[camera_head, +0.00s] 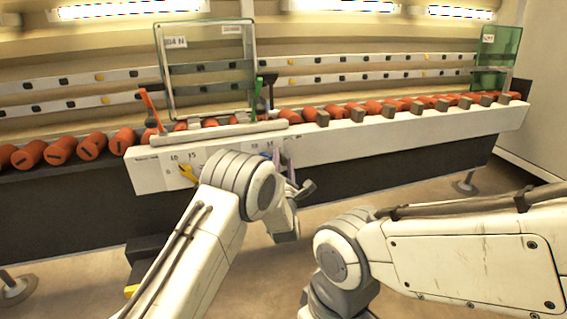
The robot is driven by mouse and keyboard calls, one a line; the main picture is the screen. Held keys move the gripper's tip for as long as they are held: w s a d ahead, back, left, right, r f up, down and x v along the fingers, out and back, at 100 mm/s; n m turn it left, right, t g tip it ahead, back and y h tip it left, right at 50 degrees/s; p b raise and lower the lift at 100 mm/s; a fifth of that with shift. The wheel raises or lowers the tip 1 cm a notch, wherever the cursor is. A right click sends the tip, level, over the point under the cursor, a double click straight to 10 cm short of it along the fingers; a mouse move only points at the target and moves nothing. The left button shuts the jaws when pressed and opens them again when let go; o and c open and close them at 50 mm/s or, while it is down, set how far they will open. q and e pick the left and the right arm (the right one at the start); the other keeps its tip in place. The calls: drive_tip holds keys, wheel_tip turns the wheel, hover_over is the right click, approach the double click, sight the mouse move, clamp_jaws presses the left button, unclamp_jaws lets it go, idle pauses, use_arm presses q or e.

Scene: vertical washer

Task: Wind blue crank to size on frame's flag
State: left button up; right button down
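The framed glass pane (205,75) stands upright on the conveyor at the centre left. It carries a small white flag (176,42) with print too small to read surely, and a second white label at its upper right. A bluish-purple piece (290,162), which seems to be the blue crank, shows on the white front panel (320,141). My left arm partly hides it. My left gripper (304,188) is right by this piece; whether its fingers are open or shut on it is unclear. My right arm comes in from the right, and its gripper does not show.
A yellow crank (187,172) sits on the panel further left, beside printed scale numbers. An orange lever (151,110) and a green lever (257,100) flank the pane. Orange rollers (92,146) line the conveyor. Another greenish pane (497,50) stands at the far right.

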use_arm(q)
clamp_jaws()
drive_tip(key=shift+f+m, duration=0.1)
drive_tip(key=shift+m, duration=0.3)
drive_tip(key=m+p, duration=0.1)
drive_tip(key=f+m+g+h+p, duration=0.1)
drive_tip(key=m, duration=0.1)
drive_tip(key=shift+a, duration=0.15)
drive_tip(key=shift+s+a+f+m+g+h+p, duration=0.15)
drive_tip(key=shift+a+f+m+g+p, duration=0.35)
drive_tip(key=shift+m+p, duration=0.7)
drive_tip(key=shift+s+a+f+m+g+h+p, duration=0.2)
drive_tip(key=shift+f+m+g+p, duration=0.4)
drive_tip(key=shift+m, duration=1)
drive_tip(key=shift+s+a+f+m+g+h+p, duration=0.15)
drive_tip(key=shift+a+f+m+g+p, duration=0.35)
drive_tip(key=shift+m+p, duration=0.7)
drive_tip(key=shift+f+m, duration=0.15)
drive_tip(key=shift+m, duration=0.15)
drive_tip(key=shift+o, duration=0.3)
unclamp_jaws()
